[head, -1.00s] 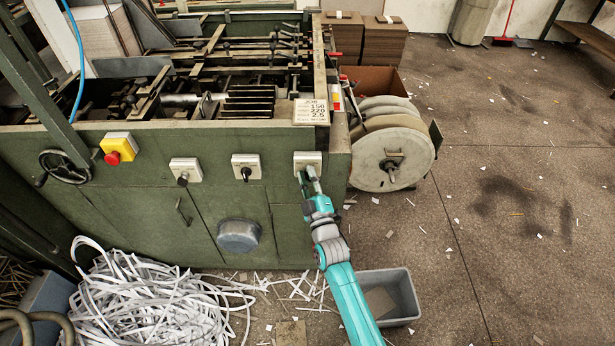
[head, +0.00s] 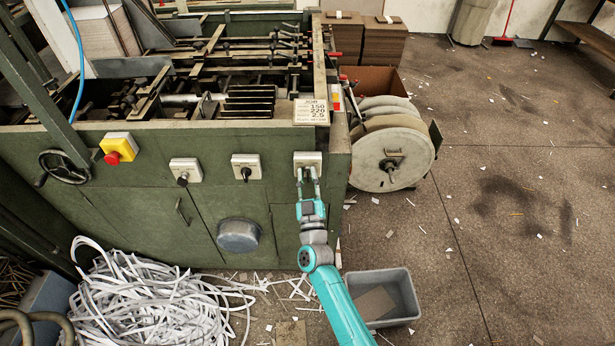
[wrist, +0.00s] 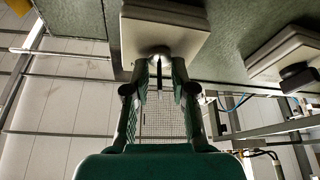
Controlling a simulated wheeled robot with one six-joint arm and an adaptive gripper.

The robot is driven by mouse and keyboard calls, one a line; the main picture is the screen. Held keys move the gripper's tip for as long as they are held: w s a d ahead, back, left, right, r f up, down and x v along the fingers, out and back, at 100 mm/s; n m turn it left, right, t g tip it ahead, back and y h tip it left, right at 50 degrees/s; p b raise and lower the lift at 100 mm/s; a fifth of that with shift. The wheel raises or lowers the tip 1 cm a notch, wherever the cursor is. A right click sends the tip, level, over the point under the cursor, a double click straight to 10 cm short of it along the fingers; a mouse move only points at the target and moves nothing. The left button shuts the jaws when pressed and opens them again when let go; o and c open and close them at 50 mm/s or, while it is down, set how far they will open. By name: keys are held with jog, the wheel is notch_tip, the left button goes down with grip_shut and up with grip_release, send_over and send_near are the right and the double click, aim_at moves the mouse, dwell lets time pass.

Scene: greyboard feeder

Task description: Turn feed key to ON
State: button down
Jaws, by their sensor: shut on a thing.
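The feed key's switch is taken to be the rightmost pale box (head: 307,158) on the green machine's front panel. The same kind of box fills the top middle of the wrist view (wrist: 165,38), with a round metal lock at its lower edge. My gripper (head: 309,173) is at this box, its two fingers shut on the key at the lock. In the wrist view my fingers (wrist: 161,62) reach the lock from below. The key is mostly hidden between the fingertips, and its ON or OFF position cannot be read.
Two more knob boxes (head: 246,167) (head: 185,171) and a yellow box with a red button (head: 119,148) are to the left. A large reel (head: 391,157) stands close right. A grey bin (head: 405,300) is beside my arm. White strips (head: 150,300) pile at left.

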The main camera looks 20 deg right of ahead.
jog(key=m+h, duration=0.2)
jog(key=m, duration=0.2)
jog(key=m+g+h, duration=0.1)
jog(key=m+h, duration=0.1)
jog(key=m, duration=0.2)
jog(key=shift+g+h, duration=0.3)
jog(key=m+g+h, duration=0.1)
jog(key=m, duration=0.2)
jog(key=m+g, duration=0.1)
jog(key=m, duration=0.1)
jog(key=m+h, duration=0.1)
jog(key=m, duration=0.2)
jog(key=shift+m+g+h, duration=0.3)
jog(key=shift+g, duration=0.1)
jog(key=shift+m, duration=0.3)
jog(key=c, duration=1.3)
grip_release()
jog(key=shift+c, duration=0.2)
jog(key=shift+s, duration=0.1)
jog(key=v, duration=1.2)
